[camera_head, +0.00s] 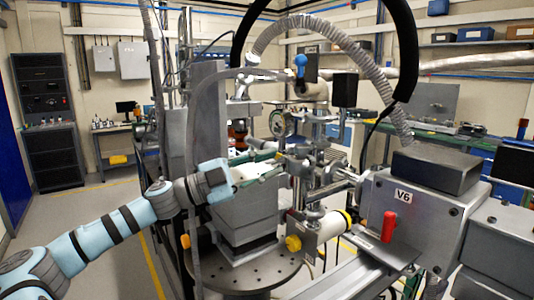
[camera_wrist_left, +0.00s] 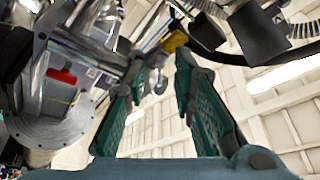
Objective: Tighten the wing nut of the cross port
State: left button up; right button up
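My left gripper (camera_head: 281,161) reaches in from the left, its green fingers spread and pointing at the metal cross-shaped port assembly (camera_head: 318,182). In the left wrist view the two fingers of the left gripper (camera_wrist_left: 160,62) stand apart with nothing held between them. A small brass-yellow piece (camera_wrist_left: 175,41) shows just beyond the fingertips there; I cannot tell whether it is the wing nut. The wing nut is too small or hidden to make out in the head view. My right gripper is not in view.
A grey box marked V6 (camera_head: 404,214) with a red handle (camera_head: 389,227) stands right of the port. A white cylinder with a yellow end (camera_head: 328,226) sits below it. A round drilled plate (camera_head: 242,278) lies beneath. A ribbed hose (camera_head: 345,42) arches above. Open floor is at left.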

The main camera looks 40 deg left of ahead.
pick_arm(q)
jog(key=shift+f, duration=0.1)
grip_shut()
jog(key=m+g+p, duration=0.1)
jog(key=m+p, duration=0.2)
jog(key=m+g+p, duration=0.1)
jog(key=m+p, duration=0.3)
jog(key=r+m+g+y+p, duration=0.1)
jog(key=m+g+p, duration=0.1)
jog(key=m+p, duration=0.1)
jog(key=shift+r+m+p, duration=0.1)
jog(key=shift+m+p, duration=0.2)
jog(key=shift+p, duration=0.45)
jog(key=shift+m+g+y+p, duration=0.3)
jog(key=shift+m+y+p, duration=0.3)
jog(key=shift+m, duration=1.1)
